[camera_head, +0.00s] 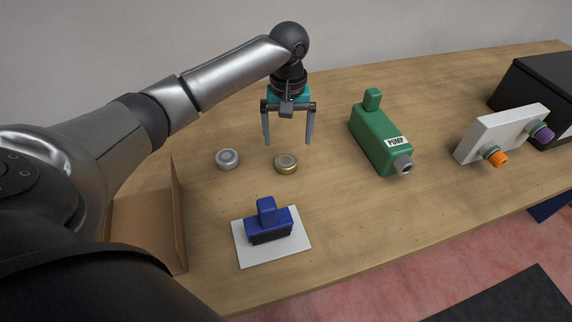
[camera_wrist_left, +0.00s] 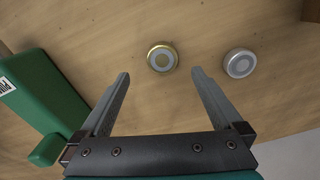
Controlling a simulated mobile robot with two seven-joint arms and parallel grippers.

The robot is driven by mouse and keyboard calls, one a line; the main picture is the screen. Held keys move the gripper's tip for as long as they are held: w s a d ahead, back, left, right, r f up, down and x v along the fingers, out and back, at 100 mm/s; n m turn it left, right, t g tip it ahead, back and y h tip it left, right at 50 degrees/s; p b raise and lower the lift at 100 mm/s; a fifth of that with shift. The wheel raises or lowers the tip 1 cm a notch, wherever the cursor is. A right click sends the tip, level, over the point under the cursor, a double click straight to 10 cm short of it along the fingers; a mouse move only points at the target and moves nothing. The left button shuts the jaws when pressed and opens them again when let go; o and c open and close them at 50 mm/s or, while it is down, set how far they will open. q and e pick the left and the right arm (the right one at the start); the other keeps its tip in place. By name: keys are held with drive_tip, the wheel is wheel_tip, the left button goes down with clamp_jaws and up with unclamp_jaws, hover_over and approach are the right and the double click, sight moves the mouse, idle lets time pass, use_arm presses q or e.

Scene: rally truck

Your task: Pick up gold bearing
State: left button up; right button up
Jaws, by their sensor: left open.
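The gold bearing (camera_head: 286,163) lies flat on the wooden table, a short round piece with a gold rim and a grey centre. It also shows in the left wrist view (camera_wrist_left: 162,57), just beyond the fingertips and roughly centred between them. A similar silver bearing (camera_head: 228,159) lies to its left in the head view and to its right in the left wrist view (camera_wrist_left: 239,63). My left gripper (camera_head: 288,142) is open and empty, pointing down above the table near the gold bearing. Its two fingers (camera_wrist_left: 160,75) are spread apart. My right gripper is not in view.
A green pump (camera_head: 377,137) stands right of the gripper. A blue block with a handle (camera_head: 268,224) sits on a white plate (camera_head: 245,257) in front. A cardboard box (camera_head: 179,215) is at left. A white block with orange and purple knobs (camera_head: 500,133) and a black box (camera_head: 530,90) are at right.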

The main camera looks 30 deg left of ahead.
sight(286, 161)
use_arm(q)
wheel_tip(286, 161, down, 3)
drive_tip(key=shift+f, duration=0.1)
drive_tip(key=shift+f+b, duration=0.3)
drive_tip(key=shift+f, duration=0.1)
drive_tip(key=f, duration=0.1)
drive_tip(key=f+b, duration=0.1)
drive_tip(key=f, duration=0.3)
drive_tip(key=shift+a, duration=0.3)
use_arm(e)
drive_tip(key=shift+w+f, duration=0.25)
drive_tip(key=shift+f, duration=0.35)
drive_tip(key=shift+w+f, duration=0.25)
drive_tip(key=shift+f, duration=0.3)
use_arm(q)
drive_tip(key=shift+c, duration=0.2)
drive_tip(key=shift+w+r, duration=0.1)
clamp_jaws()
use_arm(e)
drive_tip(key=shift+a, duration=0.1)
